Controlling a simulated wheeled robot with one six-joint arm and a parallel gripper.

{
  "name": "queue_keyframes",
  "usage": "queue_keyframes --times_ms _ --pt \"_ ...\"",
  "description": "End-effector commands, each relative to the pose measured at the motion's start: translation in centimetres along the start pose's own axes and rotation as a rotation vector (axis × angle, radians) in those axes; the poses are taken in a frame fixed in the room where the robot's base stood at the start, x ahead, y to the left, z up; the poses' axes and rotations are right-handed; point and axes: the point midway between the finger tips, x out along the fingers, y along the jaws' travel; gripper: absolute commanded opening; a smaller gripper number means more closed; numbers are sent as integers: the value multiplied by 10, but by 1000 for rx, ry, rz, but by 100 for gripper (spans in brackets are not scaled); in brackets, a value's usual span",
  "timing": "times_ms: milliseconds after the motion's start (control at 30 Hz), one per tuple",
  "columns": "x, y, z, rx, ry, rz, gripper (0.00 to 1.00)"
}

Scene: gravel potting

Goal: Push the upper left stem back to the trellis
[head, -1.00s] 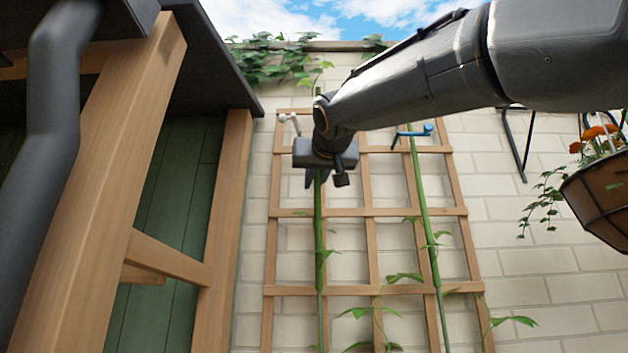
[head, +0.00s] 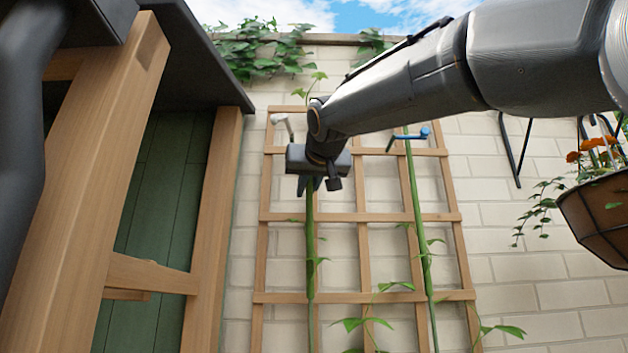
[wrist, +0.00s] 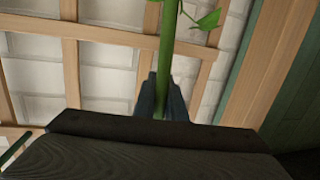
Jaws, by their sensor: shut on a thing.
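The upper left stem (head: 310,235) is green and runs up in front of the wooden trellis (head: 362,217) on the brick wall. My gripper (head: 309,185) is shut on this stem near the trellis's upper left part. In the wrist view the stem (wrist: 168,50) comes out from between the two fingers (wrist: 161,100), with the trellis (wrist: 72,60) behind it. I cannot tell how wide the gap between stem and slats is. A white clip (head: 281,120) sits at the top left of the trellis. The stem's leafy tip (head: 312,85) shows above my wrist.
A second green stem (head: 416,200) stands to the right, with a blue clip (head: 408,138) at the trellis top. A wooden post (head: 216,220) of a green shed is close on the left. A hanging basket with orange flowers (head: 597,205) is at the right.

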Motion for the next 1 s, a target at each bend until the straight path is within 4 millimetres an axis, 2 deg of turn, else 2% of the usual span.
queue_keyframes --times_ms 300,333,433,767,867,1000 --pt "0 -1 0 0 -2 -2 0" --pt "0 -1 0 0 -2 -2 14" --pt "0 -1 0 0 -2 -2 30" --pt "-2 0 0 1 0 -1 30" --pt "-11 0 1 1 1 -1 30" --pt "-34 0 2 1 2 -2 30"
